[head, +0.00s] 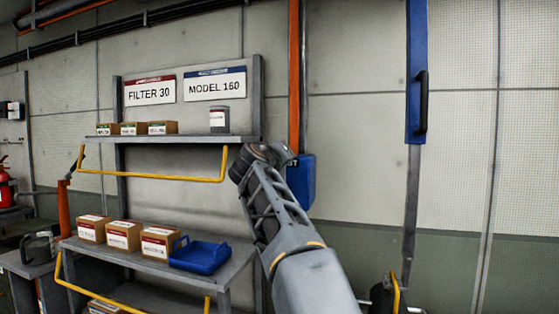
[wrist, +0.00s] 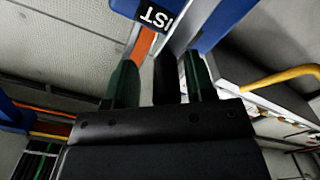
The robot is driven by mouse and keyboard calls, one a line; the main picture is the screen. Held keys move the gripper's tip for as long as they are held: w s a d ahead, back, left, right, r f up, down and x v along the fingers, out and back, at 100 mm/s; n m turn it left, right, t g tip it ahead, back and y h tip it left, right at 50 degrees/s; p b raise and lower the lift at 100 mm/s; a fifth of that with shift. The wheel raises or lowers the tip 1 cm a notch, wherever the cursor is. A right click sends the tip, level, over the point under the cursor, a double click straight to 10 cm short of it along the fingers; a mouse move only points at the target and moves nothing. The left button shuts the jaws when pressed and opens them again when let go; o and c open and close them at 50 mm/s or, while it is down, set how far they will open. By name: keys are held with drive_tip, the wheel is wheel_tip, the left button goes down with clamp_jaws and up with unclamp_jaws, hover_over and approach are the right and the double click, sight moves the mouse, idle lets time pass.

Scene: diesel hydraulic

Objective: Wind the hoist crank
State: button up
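The blue hoist box (head: 302,182) is mounted low on the orange post, right of the shelf unit; my arm partly covers it and its label. In the wrist view the blue box (wrist: 212,20) is at the top, with a label ending in "IST". My gripper (head: 262,155) is in front of and left of the box in the head view. In the wrist view my gripper (wrist: 162,82) has its two fingers apart. A dark upright bar (wrist: 166,80) shows between them, closer to the right finger; I cannot tell if it is the crank handle or if they touch.
A shelf unit (head: 180,139) with yellow rails, boxes, a can (head: 219,119) and a blue tray (head: 200,256) stands left of my arm. A blue panel with a black handle (head: 421,103) is on the right. The wall between post and panel is bare.

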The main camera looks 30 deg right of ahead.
drive_tip(key=shift+a, duration=0.15)
drive_tip(key=shift+s+a+f, duration=0.1)
drive_tip(key=shift+a, duration=0.1)
drive_tip(key=b+v, duration=0.2)
drive_tip(key=v, duration=1.1)
drive_tip(key=shift+s, duration=0.1)
